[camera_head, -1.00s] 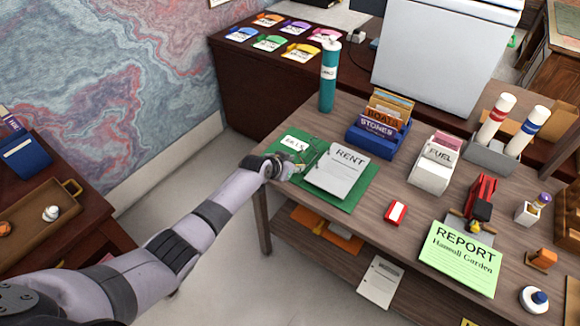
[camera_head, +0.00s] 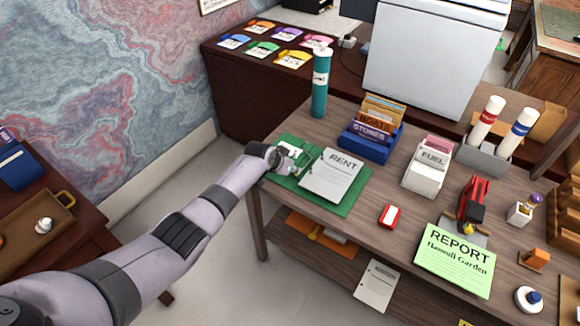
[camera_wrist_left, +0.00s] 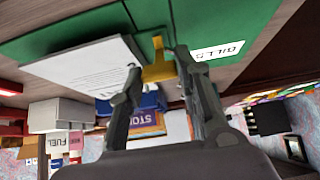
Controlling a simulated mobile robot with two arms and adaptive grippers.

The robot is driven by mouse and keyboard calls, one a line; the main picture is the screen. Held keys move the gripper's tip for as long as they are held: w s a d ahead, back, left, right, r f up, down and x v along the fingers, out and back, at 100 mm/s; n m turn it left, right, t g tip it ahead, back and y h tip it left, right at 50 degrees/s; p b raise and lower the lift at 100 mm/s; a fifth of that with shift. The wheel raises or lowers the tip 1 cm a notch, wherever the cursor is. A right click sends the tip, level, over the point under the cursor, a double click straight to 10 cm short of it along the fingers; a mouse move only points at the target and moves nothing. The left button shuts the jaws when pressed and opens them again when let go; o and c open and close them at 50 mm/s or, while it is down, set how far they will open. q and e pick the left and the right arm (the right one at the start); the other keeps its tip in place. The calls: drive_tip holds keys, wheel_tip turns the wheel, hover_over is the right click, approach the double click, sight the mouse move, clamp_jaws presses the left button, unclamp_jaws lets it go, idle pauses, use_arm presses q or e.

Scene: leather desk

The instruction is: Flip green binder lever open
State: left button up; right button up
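The green binder (camera_head: 355,196) lies open on the desk, with a white RENT sheet (camera_head: 331,175) on its right side. The wrist view shows its green cover (camera_wrist_left: 222,32), the white sheet (camera_wrist_left: 85,68) and a white BILLS label (camera_wrist_left: 217,50). A gold metal lever (camera_wrist_left: 158,70) stands at the binder's middle between my left fingertips. My left gripper (camera_head: 287,165) is over the binder's left part and partly hides the label. In the wrist view its fingers (camera_wrist_left: 158,72) are apart, one on each side of the lever; contact is unclear. My right gripper is out of view.
A teal bottle (camera_head: 320,85) and a blue STONES file box (camera_head: 370,143) stand behind the binder. A white FUEL holder (camera_head: 427,168) and a red-and-white box (camera_head: 389,216) are to its right. Bare desk lies between them.

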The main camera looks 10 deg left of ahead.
use_arm(q)
drive_tip(key=o, duration=0.4)
drive_tip(key=shift+s+r, duration=0.1)
drive_tip(key=shift+r, duration=0.1)
drive_tip(key=v, duration=1.1)
drive_tip(key=shift+s+a+r, duration=0.15)
drive_tip(key=shift+r, duration=0.1)
